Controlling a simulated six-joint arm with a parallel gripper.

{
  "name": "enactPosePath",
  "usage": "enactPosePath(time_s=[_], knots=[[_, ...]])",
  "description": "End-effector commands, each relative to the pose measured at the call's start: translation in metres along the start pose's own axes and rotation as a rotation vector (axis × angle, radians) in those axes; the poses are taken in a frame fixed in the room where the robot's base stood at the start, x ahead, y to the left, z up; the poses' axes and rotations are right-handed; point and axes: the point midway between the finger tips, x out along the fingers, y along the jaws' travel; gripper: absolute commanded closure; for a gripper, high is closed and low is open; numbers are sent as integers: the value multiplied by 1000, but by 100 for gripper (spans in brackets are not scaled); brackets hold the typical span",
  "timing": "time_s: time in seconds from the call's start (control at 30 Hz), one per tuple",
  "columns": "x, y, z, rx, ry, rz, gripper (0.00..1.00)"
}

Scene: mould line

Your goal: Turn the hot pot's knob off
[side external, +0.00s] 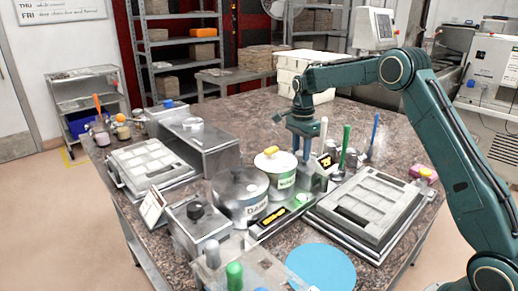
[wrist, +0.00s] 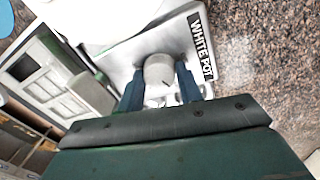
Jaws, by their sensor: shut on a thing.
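My gripper (side external: 307,157) reaches down beside the white pot (side external: 275,168), which has a yellow lid handle and a green-lettered label. In the wrist view, the two blue fingers of my gripper (wrist: 160,88) are shut on a round grey knob (wrist: 158,68), one on each side. A black label reading "WHITE POT" (wrist: 202,45) lies right of the knob on the same pale metal housing. The dark pot (side external: 240,195) stands to the left of the white pot. In the side view the gripped knob is hidden. I cannot tell which pot is hot.
A display with yellow characters (side external: 281,217) sits before the dark pot; another display (side external: 326,160) is behind my gripper. A grey mould (side external: 370,205) lies to the right. Upright green (side external: 345,142) and blue (side external: 375,128) handles stand close behind. A blue disc (side external: 320,267) lies in front.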

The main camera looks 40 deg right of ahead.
Motion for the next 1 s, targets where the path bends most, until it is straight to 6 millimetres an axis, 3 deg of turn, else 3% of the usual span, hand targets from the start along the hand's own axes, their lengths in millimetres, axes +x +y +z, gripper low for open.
enactPosePath(time_s=[0.37, 1.0], knots=[[0, 0, 0, -203, 10, 1, 88], [-1, 1, 2, -797, 41, 0, 88]])
